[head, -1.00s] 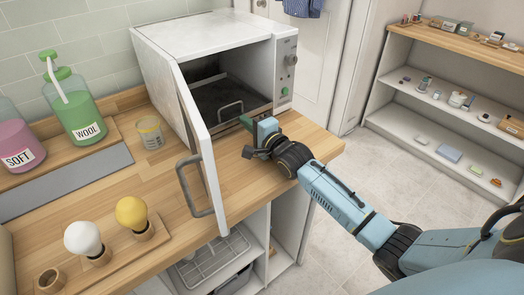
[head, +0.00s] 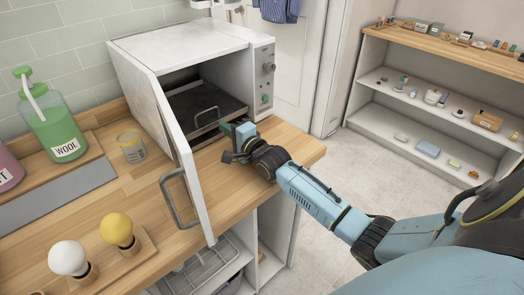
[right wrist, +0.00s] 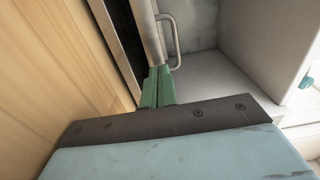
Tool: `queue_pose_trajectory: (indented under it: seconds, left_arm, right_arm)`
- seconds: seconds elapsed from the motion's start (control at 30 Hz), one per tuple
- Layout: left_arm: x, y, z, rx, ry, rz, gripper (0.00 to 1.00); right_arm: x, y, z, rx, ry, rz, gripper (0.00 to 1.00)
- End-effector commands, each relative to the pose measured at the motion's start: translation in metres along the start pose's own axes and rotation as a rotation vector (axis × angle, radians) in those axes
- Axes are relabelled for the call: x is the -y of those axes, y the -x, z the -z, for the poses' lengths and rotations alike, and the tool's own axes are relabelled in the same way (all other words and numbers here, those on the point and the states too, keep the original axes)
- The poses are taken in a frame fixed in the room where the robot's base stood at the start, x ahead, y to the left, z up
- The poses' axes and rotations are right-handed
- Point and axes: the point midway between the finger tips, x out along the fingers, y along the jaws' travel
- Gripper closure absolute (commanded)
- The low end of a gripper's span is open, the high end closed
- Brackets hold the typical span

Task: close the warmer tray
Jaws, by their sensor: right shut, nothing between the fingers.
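The warmer is a white box (head: 185,48) on the wooden counter, its door (head: 172,135) swung open to the left. Inside is a dark tray (head: 190,100) with a looped metal handle (head: 206,116) at its front. The handle also shows in the right wrist view (right wrist: 177,42). My right gripper (head: 230,130) is at the warmer's opening, right of the handle. Its green fingers (right wrist: 158,82) are shut and empty, close to the tray's front edge; I cannot tell if they touch it. My left gripper is not in view.
The door's grey handle (head: 174,198) juts over the counter (head: 265,150). A shelf unit (head: 440,110) is at right.

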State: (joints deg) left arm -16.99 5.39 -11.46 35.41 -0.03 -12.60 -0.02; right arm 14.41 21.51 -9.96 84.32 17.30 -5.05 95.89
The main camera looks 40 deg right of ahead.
Motion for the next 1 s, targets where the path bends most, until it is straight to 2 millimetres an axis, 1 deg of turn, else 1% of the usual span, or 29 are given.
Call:
queue_pose_trajectory:
  seconds: [0.03,0.1,0.13,0.27,0.4,0.5,0.6,0.7,1.0]
  left_arm:
    - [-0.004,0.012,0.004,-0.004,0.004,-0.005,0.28]
    - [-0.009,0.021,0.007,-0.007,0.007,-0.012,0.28]
    - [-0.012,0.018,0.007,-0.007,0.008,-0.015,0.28]
    - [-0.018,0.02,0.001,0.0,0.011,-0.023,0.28]
    - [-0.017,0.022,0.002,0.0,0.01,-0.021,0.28]
    - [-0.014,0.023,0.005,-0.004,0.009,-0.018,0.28]
    - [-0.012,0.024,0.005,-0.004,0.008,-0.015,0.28]
    - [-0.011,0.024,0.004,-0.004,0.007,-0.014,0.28]
    - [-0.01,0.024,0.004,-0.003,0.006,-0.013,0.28]
  right_arm:
    - [0.003,0.008,-0.002,0.003,-0.001,-0.006,1.0]
    - [0.003,0.018,-0.004,0.008,-0.002,-0.008,1.0]
    - [0.001,0.025,-0.004,0.008,-0.002,-0.004,1.0]
    - [-0.002,0.052,-0.005,0.01,-0.002,-0.007,1.0]
    - [-0.003,0.079,-0.004,0.01,-0.001,-0.008,1.0]
    - [-0.002,0.094,-0.004,0.01,0.0,-0.008,1.0]
    - [-0.003,0.105,-0.004,0.01,0.0,-0.007,1.0]
    - [-0.002,0.111,-0.004,0.01,-0.001,-0.006,1.0]
    - [-0.002,0.115,-0.004,0.01,-0.001,-0.006,1.0]
